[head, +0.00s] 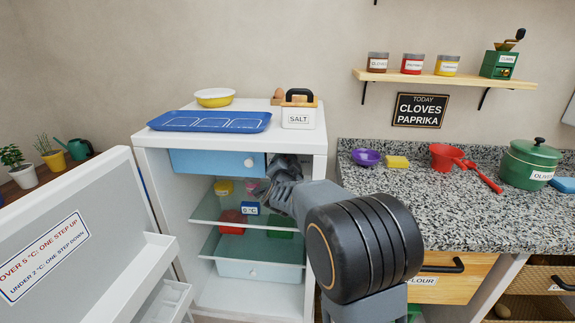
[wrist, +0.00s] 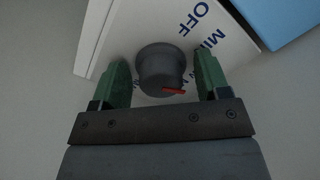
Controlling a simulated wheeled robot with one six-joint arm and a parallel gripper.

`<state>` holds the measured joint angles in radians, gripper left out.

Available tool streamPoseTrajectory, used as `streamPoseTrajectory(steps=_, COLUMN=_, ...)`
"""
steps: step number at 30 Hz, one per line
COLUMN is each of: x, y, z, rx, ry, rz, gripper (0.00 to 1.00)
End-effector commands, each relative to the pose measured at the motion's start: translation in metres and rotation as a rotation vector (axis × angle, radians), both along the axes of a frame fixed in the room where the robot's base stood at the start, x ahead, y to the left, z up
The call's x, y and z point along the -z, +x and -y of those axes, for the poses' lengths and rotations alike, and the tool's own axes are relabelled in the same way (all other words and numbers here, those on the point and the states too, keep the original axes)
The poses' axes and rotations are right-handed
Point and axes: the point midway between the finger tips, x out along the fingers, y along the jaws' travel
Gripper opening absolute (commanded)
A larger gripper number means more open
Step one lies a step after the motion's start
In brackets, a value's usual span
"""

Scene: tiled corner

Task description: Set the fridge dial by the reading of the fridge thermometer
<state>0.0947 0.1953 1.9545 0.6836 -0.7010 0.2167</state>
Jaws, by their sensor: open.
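The fridge (head: 310,230) stands open. The fridge thermometer (head: 250,208) on its upper shelf reads 6 °C. A sign (head: 42,257) on the open door says over 5 °C one step up, under 2 °C one step down. In the wrist view, the grey dial (wrist: 160,66) with a red pointer (wrist: 173,91) sits on a white plate (wrist: 120,40) marked OFF and MIN; other marks are partly hidden. My gripper (wrist: 162,72) is open, a green finger on each side of the dial, with gaps showing. In the head view my gripper (head: 265,190) is inside the fridge's upper right; the dial is hidden there.
A blue compartment front (head: 215,163) is at the fridge's top, close by my gripper. Shelves hold a red box (head: 232,220) and yellow-lidded jar (head: 223,187). A blue tray (head: 205,121), bowl (head: 214,97) and SALT box (head: 298,117) stand on top. The counter (head: 400,215) is at right.

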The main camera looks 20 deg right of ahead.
Motion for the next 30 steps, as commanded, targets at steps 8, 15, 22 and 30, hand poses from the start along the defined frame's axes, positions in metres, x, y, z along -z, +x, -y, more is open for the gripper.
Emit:
streamPoseTrajectory(steps=8, x=0.0001, y=-0.0002, z=-0.0003, rx=0.0, ry=0.0, rz=0.0, gripper=0.45)
streamPoseTrajectory(steps=15, x=0.0001, y=-0.0003, z=-0.0003, rx=0.0, ry=0.0, rz=0.0, gripper=0.22)
streamPoseTrajectory(steps=22, x=-0.0001, y=-0.0003, z=-0.0003, rx=-0.001, ry=-0.017, rz=-0.01, gripper=0.2)
streamPoseTrajectory(steps=30, x=-0.0005, y=-0.0006, z=0.0002, rx=-0.001, ry=-0.146, rz=-0.085, gripper=0.2)
